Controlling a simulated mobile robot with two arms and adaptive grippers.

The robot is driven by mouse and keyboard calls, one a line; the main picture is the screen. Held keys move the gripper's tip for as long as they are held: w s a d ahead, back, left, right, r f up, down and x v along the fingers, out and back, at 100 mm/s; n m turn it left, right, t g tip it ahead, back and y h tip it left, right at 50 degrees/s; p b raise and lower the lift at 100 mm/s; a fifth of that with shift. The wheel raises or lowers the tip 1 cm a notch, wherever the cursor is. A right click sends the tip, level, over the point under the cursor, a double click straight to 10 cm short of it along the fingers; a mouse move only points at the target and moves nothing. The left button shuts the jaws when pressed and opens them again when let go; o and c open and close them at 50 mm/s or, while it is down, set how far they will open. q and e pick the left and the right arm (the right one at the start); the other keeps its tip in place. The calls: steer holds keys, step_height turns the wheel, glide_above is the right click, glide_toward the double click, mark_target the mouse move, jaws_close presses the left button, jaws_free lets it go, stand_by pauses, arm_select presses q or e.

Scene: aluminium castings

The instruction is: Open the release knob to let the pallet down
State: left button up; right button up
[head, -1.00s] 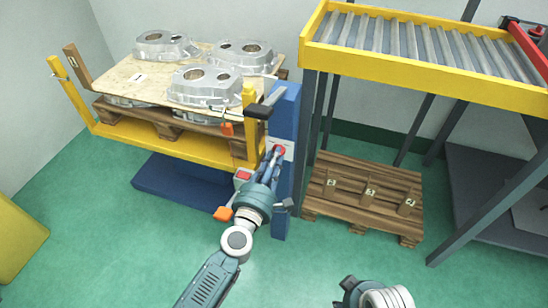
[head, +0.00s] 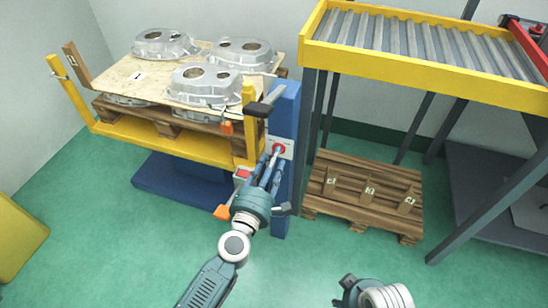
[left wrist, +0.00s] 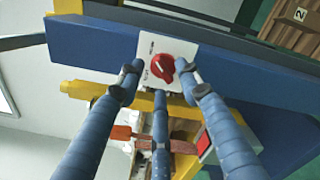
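The red release knob (head: 279,149) sits on a white plate (head: 288,156) on the blue lift post (head: 284,112). In the left wrist view the knob (left wrist: 162,66) shows fully, its pointer tilted. My left gripper (head: 271,164) is at the knob, just below it in the picture. Its blue fingers are spread, with two tips flanking the knob and the third below it (left wrist: 160,82); contact is not visible. The wooden pallet (head: 165,120) is raised on the yellow lift frame (head: 180,147). My right gripper (head: 352,290) is partly in view at the bottom edge; its fingers are hidden.
Several aluminium castings (head: 205,86) lie on a board (head: 120,75) above the pallet. Green floor is clear in front.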

arm_select(q)
steer(key=v, duration=1)
steer(key=shift+s, duration=0.3)
